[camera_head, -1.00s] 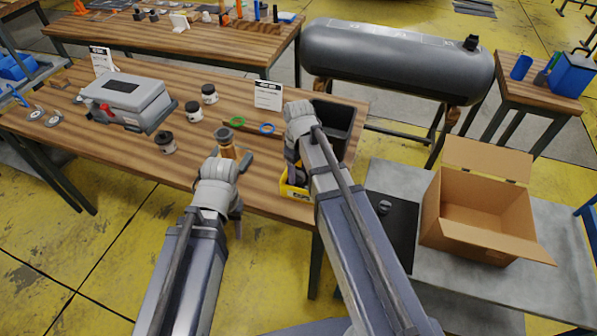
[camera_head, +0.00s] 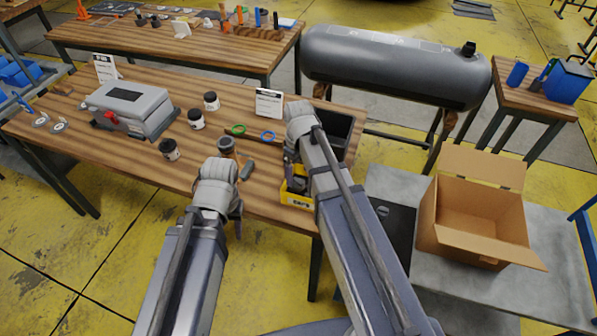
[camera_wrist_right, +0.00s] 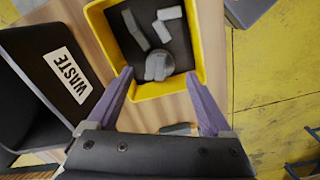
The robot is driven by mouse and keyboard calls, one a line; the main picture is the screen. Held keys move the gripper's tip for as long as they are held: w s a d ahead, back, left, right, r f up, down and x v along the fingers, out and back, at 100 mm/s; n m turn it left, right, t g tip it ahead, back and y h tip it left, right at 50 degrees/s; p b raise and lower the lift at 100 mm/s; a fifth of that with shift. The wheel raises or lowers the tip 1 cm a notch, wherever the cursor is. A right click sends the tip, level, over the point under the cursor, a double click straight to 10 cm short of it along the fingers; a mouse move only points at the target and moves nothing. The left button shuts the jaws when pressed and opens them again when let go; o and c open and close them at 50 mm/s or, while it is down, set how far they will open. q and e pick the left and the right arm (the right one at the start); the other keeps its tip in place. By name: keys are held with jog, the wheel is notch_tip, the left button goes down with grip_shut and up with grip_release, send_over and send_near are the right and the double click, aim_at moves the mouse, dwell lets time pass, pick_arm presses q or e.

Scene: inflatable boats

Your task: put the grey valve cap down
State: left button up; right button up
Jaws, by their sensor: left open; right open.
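The grey valve cap (camera_wrist_right: 159,66) appears to lie in the yellow bin (camera_wrist_right: 204,84), near the wall closest to my gripper in the right wrist view. My right gripper (camera_wrist_right: 160,74) is open, its purple fingertips apart on either side of the cap at the bin's rim. In the head view the yellow bin (camera_head: 297,200) shows at the table's front edge, mostly hidden by my right arm, and the cap cannot be made out there. My left gripper (camera_head: 237,204) is by the table's front edge, mostly hidden by its own wrist.
Grey blocks (camera_wrist_right: 168,13) lie in the yellow bin. A black bin labelled WASTE (camera_wrist_right: 35,90) stands beside it. A dark-topped brown item (camera_head: 226,146) and several jars (camera_head: 196,119) stand left on the table. An open cardboard box (camera_head: 482,220) is at the right.

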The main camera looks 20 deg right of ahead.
aim_at(299, 180)
notch_tip(299, 180, up, 9)
jog(key=p, duration=0.8)
jog(key=s+a+m+h, duration=0.1)
jog(key=s+a+m, duration=0.2)
jog(key=s+a, duration=0.7)
jog(key=s, duration=0.4)
jog(key=shift+s+a, duration=0.2)
jog(key=shift+a, duration=0.05)
